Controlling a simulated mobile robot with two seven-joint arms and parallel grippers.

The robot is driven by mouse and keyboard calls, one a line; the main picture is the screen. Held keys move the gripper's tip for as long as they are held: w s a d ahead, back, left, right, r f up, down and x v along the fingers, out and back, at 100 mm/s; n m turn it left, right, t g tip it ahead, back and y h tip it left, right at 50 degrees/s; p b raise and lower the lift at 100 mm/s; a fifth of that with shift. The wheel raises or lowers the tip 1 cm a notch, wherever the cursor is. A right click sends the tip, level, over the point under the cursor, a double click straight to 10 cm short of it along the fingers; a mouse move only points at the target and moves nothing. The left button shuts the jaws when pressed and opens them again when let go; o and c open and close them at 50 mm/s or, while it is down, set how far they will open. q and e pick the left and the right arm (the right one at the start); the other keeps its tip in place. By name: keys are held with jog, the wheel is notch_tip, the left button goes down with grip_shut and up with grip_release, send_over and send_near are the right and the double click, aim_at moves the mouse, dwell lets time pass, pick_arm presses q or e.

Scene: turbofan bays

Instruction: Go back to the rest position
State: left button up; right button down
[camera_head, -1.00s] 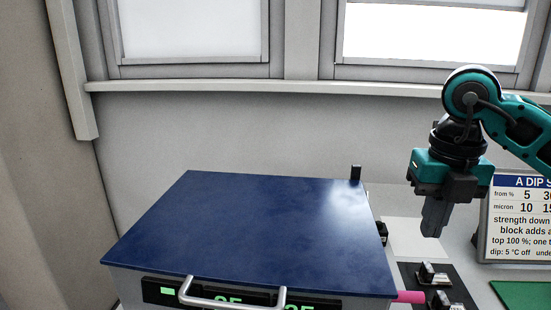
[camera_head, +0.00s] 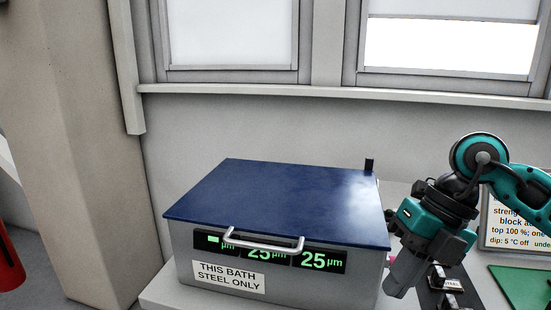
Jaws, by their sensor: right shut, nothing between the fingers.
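My right gripper (camera_head: 396,291) is shut and empty. Its teal and black wrist comes in from the right and the fingers point down and a little left, in front of the right side of the bath box. The bath box (camera_head: 190,268) is grey with a closed blue lid (camera_head: 280,200) and a metal handle (camera_head: 262,243) at the front. I cannot tell the exact gap between the gripper and the box. My left gripper is not in view.
Green displays reading 25 µm (camera_head: 313,261) and a "THIS BATH STEEL ONLY" label (camera_head: 228,277) are on the box front. A black mat (camera_head: 462,294) with small labelled holders, a green mat (camera_head: 522,288) and a sign (camera_head: 510,228) are at right. A red object (camera_head: 8,265) is at far left.

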jog(key=s+a+r+m+g+y, duration=0.1)
jog(key=s+a+y, duration=0.1)
jog(key=a+y, duration=0.55)
jog(key=s+a+g+y, duration=0.1)
jog(key=s+a+y, duration=0.1)
jog(key=a+y, duration=0.5)
jog(key=w+d+f+m+t+h, duration=0.4)
jog(key=f+m+t, duration=0.3)
jog(key=m+t, duration=0.45)
jog(key=w+d+f+m+t+h, duration=0.35)
jog(key=f+m+t+h, duration=0.4)
jog(key=m, duration=0.65)
jog(key=s+d+f+m+g+h, duration=0.2)
jog(key=s+d+f+m+h, duration=0.1)
jog(key=s+f, duration=0.4)
jog(key=s+d+f+m+g+h, duration=0.2)
jog(key=s+f, duration=0.4)
jog(key=f, duration=0.5)
jog(key=shift+s+d+f+m+g+h, duration=0.4)
jog(key=shift+d+m+g, duration=0.1)
jog(key=shift+d+m, duration=0.55)
jog(key=shift+r, duration=0.1)
